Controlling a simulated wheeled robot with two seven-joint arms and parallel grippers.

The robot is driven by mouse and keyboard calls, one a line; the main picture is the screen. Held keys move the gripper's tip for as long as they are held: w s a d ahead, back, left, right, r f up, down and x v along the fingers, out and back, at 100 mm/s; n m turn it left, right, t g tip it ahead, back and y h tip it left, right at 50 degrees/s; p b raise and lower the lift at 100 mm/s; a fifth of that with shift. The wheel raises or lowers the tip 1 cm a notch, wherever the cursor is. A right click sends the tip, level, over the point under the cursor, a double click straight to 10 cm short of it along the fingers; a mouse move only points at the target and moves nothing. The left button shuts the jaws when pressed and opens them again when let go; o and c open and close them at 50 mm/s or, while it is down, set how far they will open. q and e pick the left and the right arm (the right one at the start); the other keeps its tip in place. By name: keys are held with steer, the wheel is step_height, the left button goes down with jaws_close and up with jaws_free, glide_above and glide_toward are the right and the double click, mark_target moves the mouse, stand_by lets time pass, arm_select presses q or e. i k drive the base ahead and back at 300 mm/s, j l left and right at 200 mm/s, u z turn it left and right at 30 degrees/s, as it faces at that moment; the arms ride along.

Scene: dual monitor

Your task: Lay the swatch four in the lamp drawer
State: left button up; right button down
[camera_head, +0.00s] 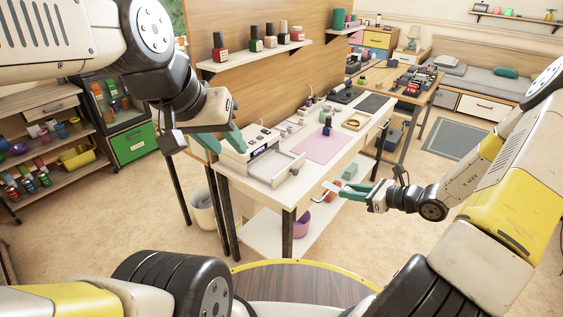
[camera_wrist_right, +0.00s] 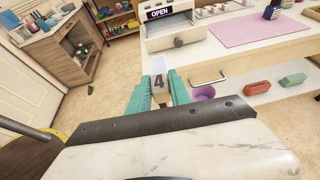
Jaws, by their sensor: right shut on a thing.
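Swatch four (camera_wrist_right: 158,80), a small pale translucent plate marked "4", is between the teal fingers of my right gripper (camera_wrist_right: 159,92). In the head view my right gripper (camera_head: 345,190) holds the swatch (camera_head: 330,186) in front of the white table's edge, right of the lamp drawer. The white lamp unit (camera_head: 246,152) stands at the table's near left end, with an "OPEN" display. Its drawer (camera_head: 286,168) is pulled out, with a grey knob; in the wrist view the drawer (camera_wrist_right: 182,36) is ahead of the swatch. My left gripper (camera_head: 204,140) is open and empty, beside the lamp unit, fingers wide apart.
A pink mat (camera_head: 322,143) lies on the white table with bottles and small tools around it. A drawer handle (camera_wrist_right: 208,77) projects from the table front. A purple bowl (camera_head: 301,224) stands on the lower shelf. A nail-polish shelf (camera_head: 260,52) hangs above. Open floor lies in front.

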mark_target(270, 170)
steer(key=j+z, duration=0.1)
steer(key=z, duration=0.3)
steer(key=k+z, duration=0.15)
steer(key=z, duration=0.65)
steer(key=k+j, duration=0.1)
steer(key=j, duration=1.2)
steer(key=k+j, duration=0.15)
steer(key=j, duration=1.15)
steer(key=k+j, duration=0.15)
steer(key=j, duration=0.5)
steer(key=k+j, duration=0.1)
steer(key=j, duration=1.25)
steer(key=k+z, duration=0.05)
